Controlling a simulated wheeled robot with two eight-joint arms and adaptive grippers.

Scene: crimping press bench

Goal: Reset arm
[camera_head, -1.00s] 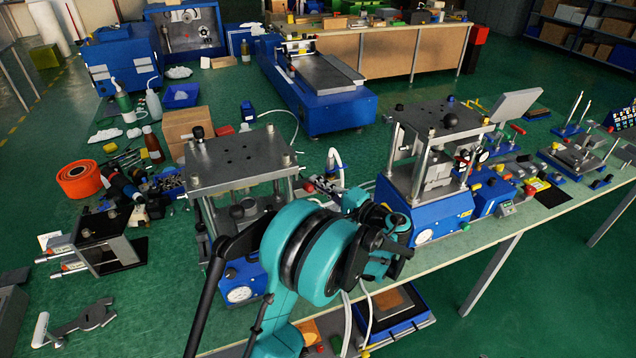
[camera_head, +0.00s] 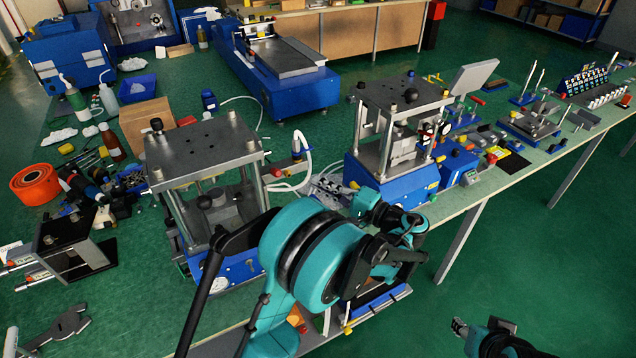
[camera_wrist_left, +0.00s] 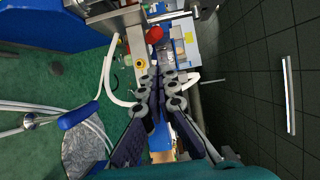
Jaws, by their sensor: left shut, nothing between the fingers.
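My left arm, teal and black, reaches in over the bench in the head view, in front of two crimping presses. Its left gripper (camera_head: 333,190) is small and partly hidden behind my wrist, between the near press (camera_head: 205,150) and the right press (camera_head: 395,185). In the left wrist view the left gripper (camera_wrist_left: 155,82) has its dark fingers with grey round joints together, with nothing between them. A red knob (camera_wrist_left: 155,35) and a white hose (camera_wrist_left: 112,85) show beyond and beside the fingers. My right gripper (camera_head: 480,327) shows only partly at the lower right, over the floor.
The bench (camera_head: 335,110) is crowded. An orange roll (camera_head: 34,184), bottles, a cardboard box (camera_head: 146,122) and a dark bracket fixture (camera_head: 70,245) stand left. A large blue machine (camera_head: 275,75) stands behind. Green floor (camera_head: 560,270) is free at right.

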